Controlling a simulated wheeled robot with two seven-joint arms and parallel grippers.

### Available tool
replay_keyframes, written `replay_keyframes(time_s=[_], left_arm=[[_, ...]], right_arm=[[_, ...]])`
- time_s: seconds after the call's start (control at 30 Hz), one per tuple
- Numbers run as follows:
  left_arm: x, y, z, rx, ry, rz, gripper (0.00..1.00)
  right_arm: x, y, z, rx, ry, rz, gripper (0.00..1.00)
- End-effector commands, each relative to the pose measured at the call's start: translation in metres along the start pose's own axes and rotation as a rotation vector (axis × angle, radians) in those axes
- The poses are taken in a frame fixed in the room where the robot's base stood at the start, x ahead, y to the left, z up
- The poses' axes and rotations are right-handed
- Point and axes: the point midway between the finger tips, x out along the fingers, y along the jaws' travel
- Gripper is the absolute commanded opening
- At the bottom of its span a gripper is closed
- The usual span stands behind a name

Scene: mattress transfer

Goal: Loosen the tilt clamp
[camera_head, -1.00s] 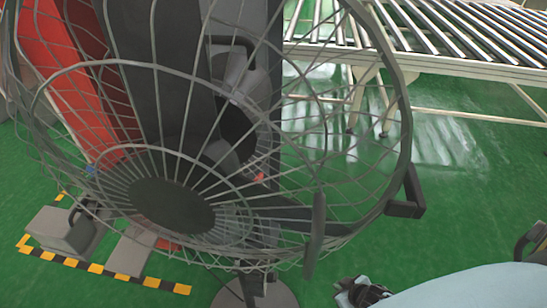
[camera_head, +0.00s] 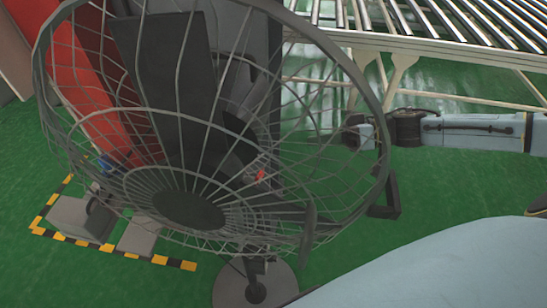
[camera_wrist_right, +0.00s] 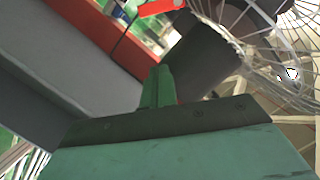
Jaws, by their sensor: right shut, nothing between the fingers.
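A large fan with a dark wire cage (camera_head: 355,92) stands on a round grey base (camera_head: 276,285) and a short post. My right gripper (camera_head: 352,134) is at the cage's right side, partly behind the rim. In the right wrist view its fingers (camera_wrist_right: 160,85) are shut and empty, with a dark cylindrical housing (camera_wrist_right: 200,52) and a red handle-like part (camera_wrist_right: 160,7) beyond. My left gripper is out of view.
A roller conveyor (camera_head: 440,45) on pale legs runs behind the fan at the upper right. Red and dark upright panels stand behind the cage at left. Yellow-black floor tape (camera_head: 110,250) marks the lower left.

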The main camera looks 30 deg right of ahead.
Motion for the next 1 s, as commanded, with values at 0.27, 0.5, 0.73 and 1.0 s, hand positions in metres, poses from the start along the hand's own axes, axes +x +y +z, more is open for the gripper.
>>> replay_keyframes(time_s=[0.27,0.5,0.73,1.0], left_arm=[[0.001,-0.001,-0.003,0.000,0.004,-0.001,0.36],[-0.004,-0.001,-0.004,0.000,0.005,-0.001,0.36],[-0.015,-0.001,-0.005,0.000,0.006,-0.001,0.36],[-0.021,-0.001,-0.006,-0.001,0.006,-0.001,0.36]], right_arm=[[0.001,0.001,0.000,0.000,0.001,0.001,0.00],[0.023,0.000,-0.001,-0.001,0.004,-0.001,0.00],[0.071,-0.001,-0.003,-0.002,0.006,-0.003,0.00],[0.106,0.001,0.020,0.005,0.001,0.003,0.00]])
